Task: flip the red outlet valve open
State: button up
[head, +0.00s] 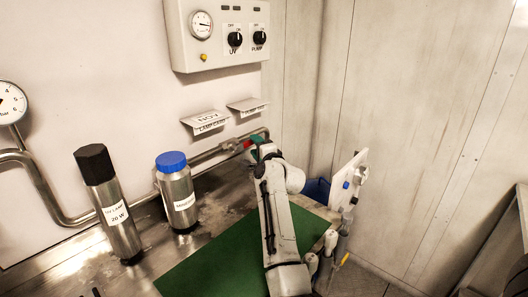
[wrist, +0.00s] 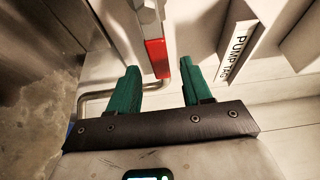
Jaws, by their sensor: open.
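The red outlet valve handle (wrist: 156,58) shows in the wrist view at the end of a grey metal lever. It lies between the two green fingers of my gripper (wrist: 157,82), near their tips, with a visible gap to each finger. In the head view a small red part of the valve (head: 248,144) shows at the pipe by the wall, mostly hidden by my gripper (head: 258,147). My gripper is open and holds nothing. Whether a finger touches the handle cannot be told from the head view.
A steel pipe (head: 212,155) runs along the wall. A blue-capped canister (head: 176,195) and a black-capped lamp cylinder (head: 112,212) stand left on the bench. Label plates (head: 207,121) jut from the wall above. A control box (head: 222,35) hangs higher. A green mat (head: 205,268) lies in front.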

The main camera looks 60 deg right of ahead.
jog(key=p+v, duration=0.4)
jog(key=v, duration=0.4)
jog(key=shift+s+a, duration=0.1)
dwell(0.4)
